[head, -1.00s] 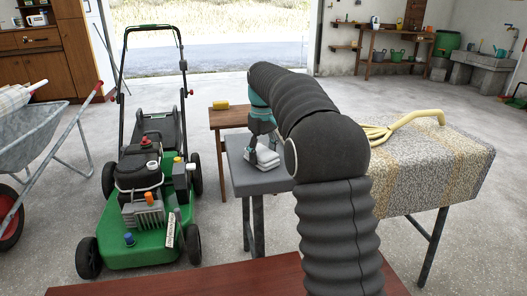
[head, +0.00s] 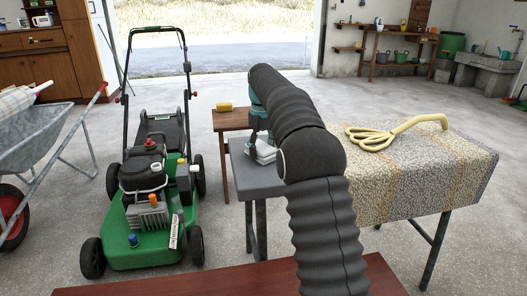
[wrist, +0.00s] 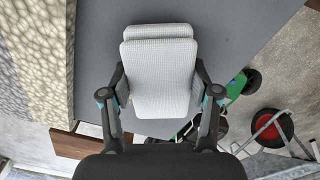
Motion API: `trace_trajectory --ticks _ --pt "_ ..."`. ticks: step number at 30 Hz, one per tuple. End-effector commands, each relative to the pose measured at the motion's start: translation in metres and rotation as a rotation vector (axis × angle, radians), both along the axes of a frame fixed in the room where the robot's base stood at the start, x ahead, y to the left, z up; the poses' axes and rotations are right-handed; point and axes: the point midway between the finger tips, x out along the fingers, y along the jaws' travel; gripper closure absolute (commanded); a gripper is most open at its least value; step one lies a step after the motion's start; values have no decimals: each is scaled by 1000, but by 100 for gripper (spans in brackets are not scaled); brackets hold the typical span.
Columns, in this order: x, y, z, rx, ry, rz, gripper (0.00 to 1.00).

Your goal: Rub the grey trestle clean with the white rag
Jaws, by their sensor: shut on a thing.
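The grey trestle (head: 262,185) stands in the middle of the head view, between the lawnmower and the cloth-covered table. Its flat grey top (wrist: 225,30) fills much of the wrist view. The white rag (head: 265,152), a folded pad, is at the trestle top, and it shows whole in the wrist view (wrist: 160,75). My gripper (head: 258,137) is above the trestle, partly hidden behind my arm. In the wrist view my gripper (wrist: 160,88) has one finger on each side of the rag and is shut on it. Whether the rag presses on the top I cannot tell.
A green lawnmower (head: 150,205) stands left of the trestle. A small brown table (head: 228,122) with a yellow sponge (head: 226,106) is behind it. A patterned cloth (head: 400,185) covers the table at right, with a yellow looped thing (head: 370,137) on it. A wheelbarrow (head: 35,140) is far left.

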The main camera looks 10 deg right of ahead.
Motion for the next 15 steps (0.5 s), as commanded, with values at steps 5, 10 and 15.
trace_trajectory --ticks 5,10,15 --pt "5 0 -2 0 1 0 83" --pt "16 0 -2 0 1 0 83" --pt "30 0 -2 0 1 0 83"
